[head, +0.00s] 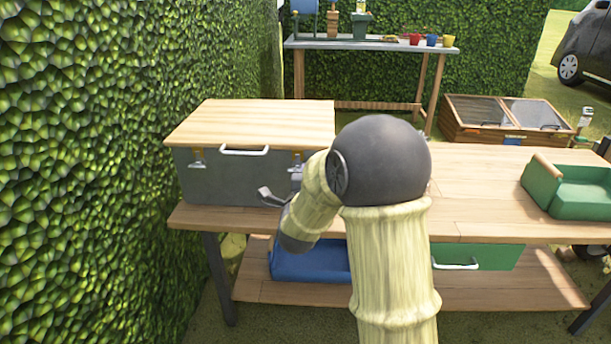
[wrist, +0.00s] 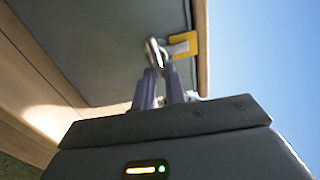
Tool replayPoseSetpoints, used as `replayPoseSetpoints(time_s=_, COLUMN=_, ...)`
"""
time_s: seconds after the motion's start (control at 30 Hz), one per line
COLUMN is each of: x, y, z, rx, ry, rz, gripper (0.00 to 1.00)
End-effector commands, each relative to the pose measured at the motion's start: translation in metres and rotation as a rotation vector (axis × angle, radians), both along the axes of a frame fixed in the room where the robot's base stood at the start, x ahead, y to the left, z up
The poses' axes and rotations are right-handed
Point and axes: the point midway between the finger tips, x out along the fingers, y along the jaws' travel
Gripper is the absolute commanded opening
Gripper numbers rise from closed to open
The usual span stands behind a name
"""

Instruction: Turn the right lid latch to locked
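The grey box (head: 232,182) stands on the wooden bench with its pale wooden lid (head: 250,120) down. The right lid latch (head: 297,156) has a yellow plate at the lid's front edge, partly hidden behind my arm. In the wrist view the right lid latch (wrist: 153,50) shows as a silver metal piece beside the yellow plate (wrist: 184,43). My gripper (wrist: 161,74) has its fingertips close together at the silver piece, its lower end between them. The fingers are mostly hidden in the head view. The left latch (head: 197,158) hangs on the box front.
A white handle (head: 244,151) sits between the latches. A green tray (head: 570,192) is on the bench's right. A blue bin (head: 310,264) and a green drawer (head: 480,257) are below. A hedge (head: 90,170) rises close on the left.

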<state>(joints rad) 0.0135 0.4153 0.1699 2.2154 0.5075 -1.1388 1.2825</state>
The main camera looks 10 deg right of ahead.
Motion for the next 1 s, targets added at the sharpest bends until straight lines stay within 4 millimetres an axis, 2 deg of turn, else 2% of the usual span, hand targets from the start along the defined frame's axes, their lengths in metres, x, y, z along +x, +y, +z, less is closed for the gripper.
replayPoseSetpoints(time_s=0.03, x=0.0, y=0.008, z=-0.003, rx=0.002, ry=0.009, rz=0.017, gripper=0.22)
replayPoseSetpoints(time_s=0.1, x=0.0, y=0.007, z=-0.003, rx=0.001, ry=0.007, rz=0.017, gripper=0.32)
replayPoseSetpoints(time_s=0.37, x=0.0, y=0.003, z=0.0, rx=-0.001, ry=0.001, rz=0.006, gripper=0.32)
replayPoseSetpoints(time_s=0.53, x=-0.008, y=0.004, z=0.001, rx=0.0, ry=0.001, rz=0.005, gripper=0.32)
replayPoseSetpoints(time_s=0.67, x=-0.024, y=0.01, z=0.001, rx=0.0, ry=0.001, rz=0.006, gripper=0.32)
replayPoseSetpoints(time_s=1.0, x=-0.088, y=0.031, z=0.001, rx=-0.001, ry=0.002, rz=0.01, gripper=0.32)
